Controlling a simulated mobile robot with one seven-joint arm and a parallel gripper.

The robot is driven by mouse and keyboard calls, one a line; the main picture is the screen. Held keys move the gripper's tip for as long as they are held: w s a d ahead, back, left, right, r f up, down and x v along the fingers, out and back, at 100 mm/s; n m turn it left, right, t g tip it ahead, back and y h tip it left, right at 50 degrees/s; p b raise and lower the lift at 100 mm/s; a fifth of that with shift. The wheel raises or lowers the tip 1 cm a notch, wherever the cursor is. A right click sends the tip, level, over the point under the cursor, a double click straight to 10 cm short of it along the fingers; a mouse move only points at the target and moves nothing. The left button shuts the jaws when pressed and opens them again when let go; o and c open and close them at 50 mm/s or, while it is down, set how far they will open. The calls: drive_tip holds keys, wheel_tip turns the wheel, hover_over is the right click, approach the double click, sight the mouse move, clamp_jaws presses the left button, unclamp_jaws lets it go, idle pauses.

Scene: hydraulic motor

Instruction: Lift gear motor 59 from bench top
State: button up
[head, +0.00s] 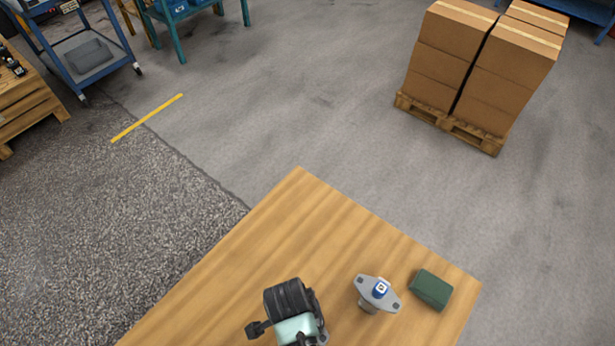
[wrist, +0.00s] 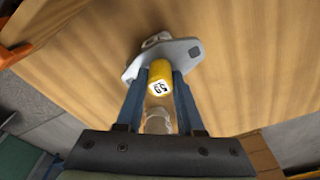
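In the wrist view a grey flanged motor with a yellow cylindrical end (wrist: 160,77) sits over the wooden bench top (wrist: 85,62). A white label on that end carries black figures, which look like 59. My gripper (wrist: 161,85) has its two blue fingers on either side of the yellow end, flush against it. I cannot tell whether the motor's underside touches the bench. In the head view my dark wrist and pale green gripper body are at the bench's near part, and hide this motor. The bench top (head: 300,220) is plain wood there.
A second flanged motor (head: 378,293) with a blue, white-labelled end stands to the right of my arm. A dark green block (head: 432,289) lies beside it, near the bench's right edge. The bench's far corner is clear. Boxes on a pallet (head: 480,68) stand on the floor beyond.

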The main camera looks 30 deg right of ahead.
clamp_jaws()
drive_tip(key=shift+r, duration=0.1)
idle(0.8)
